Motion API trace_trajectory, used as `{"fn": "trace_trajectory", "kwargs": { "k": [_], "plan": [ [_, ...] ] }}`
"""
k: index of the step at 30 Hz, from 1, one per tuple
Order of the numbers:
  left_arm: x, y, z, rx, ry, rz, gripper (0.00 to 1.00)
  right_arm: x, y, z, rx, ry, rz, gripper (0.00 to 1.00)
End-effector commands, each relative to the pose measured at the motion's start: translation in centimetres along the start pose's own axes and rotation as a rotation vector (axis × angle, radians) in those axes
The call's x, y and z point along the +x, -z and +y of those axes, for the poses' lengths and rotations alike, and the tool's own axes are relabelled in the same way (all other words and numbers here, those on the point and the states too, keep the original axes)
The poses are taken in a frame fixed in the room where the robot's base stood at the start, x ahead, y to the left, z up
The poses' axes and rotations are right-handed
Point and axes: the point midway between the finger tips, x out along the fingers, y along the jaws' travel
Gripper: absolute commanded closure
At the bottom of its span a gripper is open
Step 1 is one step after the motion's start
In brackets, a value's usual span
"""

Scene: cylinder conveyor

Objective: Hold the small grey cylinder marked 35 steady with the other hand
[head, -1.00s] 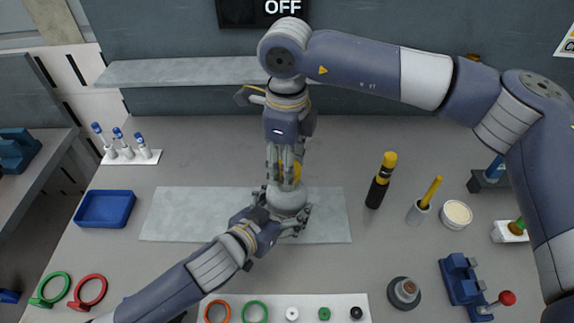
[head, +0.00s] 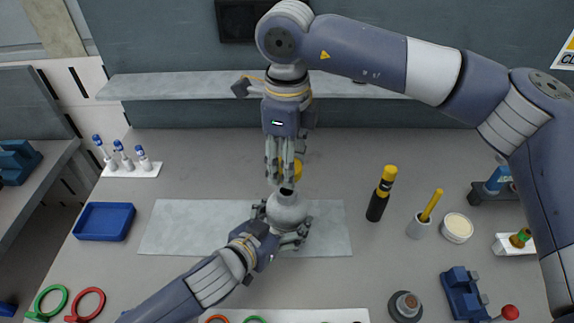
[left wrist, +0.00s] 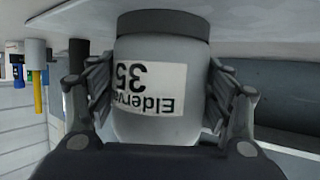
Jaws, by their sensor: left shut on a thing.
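The small grey cylinder marked 35 (left wrist: 155,90) fills the left wrist view, its label upside down and a darker band at the picture's top. In the head view the cylinder (head: 288,210) is at the grey mat (head: 180,225). My left gripper (head: 284,222) is shut on its sides, coming from the lower left. My right gripper (head: 284,178) points down just above the cylinder. A small dark piece shows between its fingertips and the cylinder, and a yellow thing (head: 298,170) shows beside its fingers. I cannot tell whether it holds either.
A blue tray (head: 104,222) and a white rack of blue-capped tubes (head: 130,170) are on the left. A black-yellow tool (head: 381,194), a grey cup with a yellow stick (head: 419,226) and a round pale-topped pot (head: 457,222) stand to the right. Green and red rings lie at lower left.

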Motion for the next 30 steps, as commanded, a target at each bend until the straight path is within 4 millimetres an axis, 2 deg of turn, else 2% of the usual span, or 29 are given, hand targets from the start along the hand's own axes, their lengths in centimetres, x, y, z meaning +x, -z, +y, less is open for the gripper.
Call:
{"fn": "trace_trajectory", "kwargs": {
  "k": [1, 2, 4, 16, 20, 23, 30],
  "plan": [
    [0.0, -0.3, 0.0, -0.001, 0.000, -0.007, 0.94, 0.0, 0.0, 0.0, 0.000, 0.000, 0.000, 0.85],
    [0.0, -0.3, 0.0, -0.001, 0.000, -0.007, 0.20, 0.0, 0.0, 0.0, 0.000, 0.000, 0.000, 0.85],
    [0.0, -0.3, 0.0, -0.001, 0.000, -0.006, 0.04, 0.0, 0.0, 0.0, 0.000, 0.000, 0.000, 0.85],
    [0.0, -0.1, 0.0, 0.000, 0.000, -0.001, 0.04, 0.0, 0.0, 0.0, 0.000, 0.000, -0.001, 0.85],
    [-0.7, -0.1, 0.0, -0.001, 0.000, -0.002, 0.04, 0.0, 0.0, 0.0, 0.000, 0.000, -0.001, 0.85],
    [-2.2, -0.2, 0.0, 0.000, -0.001, -0.002, 0.04, 0.0, 0.0, 0.0, 0.000, 0.000, -0.001, 0.85],
    [-7.4, -0.3, 0.0, 0.001, 0.000, -0.006, 0.04, 0.0, 0.0, 0.0, 0.000, 0.001, -0.001, 0.85]
  ]
}}
